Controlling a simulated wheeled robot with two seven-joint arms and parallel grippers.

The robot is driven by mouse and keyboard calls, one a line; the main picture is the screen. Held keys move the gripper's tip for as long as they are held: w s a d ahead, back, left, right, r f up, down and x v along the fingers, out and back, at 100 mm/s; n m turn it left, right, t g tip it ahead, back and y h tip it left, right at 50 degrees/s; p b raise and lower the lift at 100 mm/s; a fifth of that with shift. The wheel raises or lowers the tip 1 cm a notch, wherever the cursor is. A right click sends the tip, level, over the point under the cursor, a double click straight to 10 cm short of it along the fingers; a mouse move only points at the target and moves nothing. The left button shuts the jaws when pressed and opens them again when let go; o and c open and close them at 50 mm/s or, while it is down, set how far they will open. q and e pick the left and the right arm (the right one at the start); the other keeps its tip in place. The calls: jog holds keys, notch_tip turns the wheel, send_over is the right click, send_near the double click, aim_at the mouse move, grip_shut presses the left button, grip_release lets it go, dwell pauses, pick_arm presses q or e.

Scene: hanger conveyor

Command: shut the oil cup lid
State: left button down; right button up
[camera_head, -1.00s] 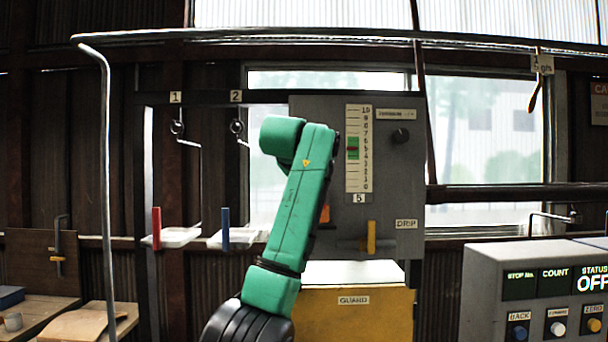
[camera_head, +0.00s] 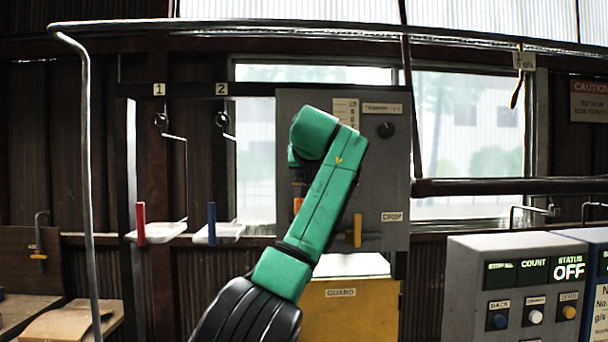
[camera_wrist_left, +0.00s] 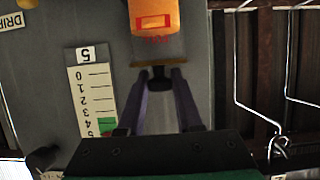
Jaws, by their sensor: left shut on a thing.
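My left arm is green and crosses in front of the grey panel (camera_head: 365,255) in the head view. Its gripper mostly hides behind the arm there. In the left wrist view, the two fingers of my left gripper (camera_wrist_left: 160,85) converge and are shut on a small dark piece. An orange box (camera_wrist_left: 155,15) with red marks lies just beyond the fingertips, and its edge shows left of my arm in the head view (camera_head: 298,205). The dark piece may be the oil cup lid; its hinge and angle cannot be made out. My right gripper is not in view.
The panel carries a number scale (camera_wrist_left: 92,100), a black knob (camera_head: 386,130) and a yellow handle (camera_head: 357,231). A yellow guard box (camera_head: 350,312) stands below. A control console (camera_head: 480,290) stands at right. Hooks and small trays (camera_head: 160,230) are at left.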

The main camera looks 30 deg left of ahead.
pick_arm(q)
jog(key=shift+f, duration=0.1)
dwell(0.3)
jog(key=c, duration=0.6)
grip_release()
jog(key=shift+s+d, duration=0.2)
jog(key=b+v, duration=0.4)
jog(key=v, duration=1)
jog(key=shift+b, duration=0.3)
jog(key=shift+w, duration=0.1)
